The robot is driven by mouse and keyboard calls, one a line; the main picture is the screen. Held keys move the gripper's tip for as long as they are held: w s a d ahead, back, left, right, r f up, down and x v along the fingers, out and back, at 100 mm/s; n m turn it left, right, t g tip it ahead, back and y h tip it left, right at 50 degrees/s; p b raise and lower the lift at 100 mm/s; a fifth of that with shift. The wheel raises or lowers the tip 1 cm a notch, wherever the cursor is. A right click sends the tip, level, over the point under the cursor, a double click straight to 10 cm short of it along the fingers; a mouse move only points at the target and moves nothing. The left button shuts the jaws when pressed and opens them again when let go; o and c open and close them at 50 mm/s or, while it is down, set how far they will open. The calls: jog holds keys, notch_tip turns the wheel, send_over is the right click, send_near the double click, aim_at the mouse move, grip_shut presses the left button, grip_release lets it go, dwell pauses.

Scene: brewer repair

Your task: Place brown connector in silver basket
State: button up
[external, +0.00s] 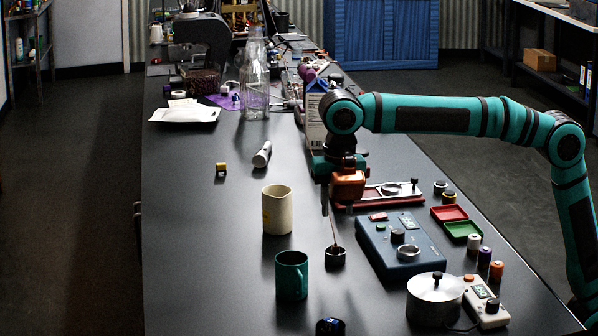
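My gripper (334,203) hangs over the middle of the table, pointing down, with an orange-brown block-like part at its end. Its fingers are dark and partly hidden, and I cannot tell whether they hold anything. Below it stands a small dark metallic round cup (335,258), which may be the silver basket. A thin brown stick (333,232) rises from this cup toward the gripper. I cannot clearly make out a brown connector. A small yellow-brown block (221,169) lies on the table to the left, clear of the gripper.
A cream pitcher (277,211) and a teal mug (291,276) stand left of the cup. A blue control box (400,247) and a lidded silver pot (434,298) are to the right. A glass bottle (254,85) stands farther back. The table's left side is mostly free.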

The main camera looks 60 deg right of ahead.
jog(key=s+d+r+m+t+y, duration=0.1)
jog(key=s+d+r+m+t, duration=0.2)
jog(key=d, duration=0.7)
jog(key=s+d+r+m+t+y, duration=0.1)
jog(key=d+r+m+t, duration=0.15)
jog(key=d+m, duration=0.55)
jog(key=s+d+r+m+t+y, duration=0.1)
jog(key=s+d+r+m+t, duration=0.15)
jog(key=d, duration=0.95)
jog(key=s+d+f+m+t+h, duration=0.2)
jog(key=s+d+m+t, duration=0.7)
jog(key=s+d, duration=1.1)
jog(key=m+h, duration=0.1)
jog(key=m, duration=0.3)
jog(key=shift+d+f, duration=0.15)
jog(key=shift+f, duration=0.1)
jog(key=shift+s, duration=0.1)
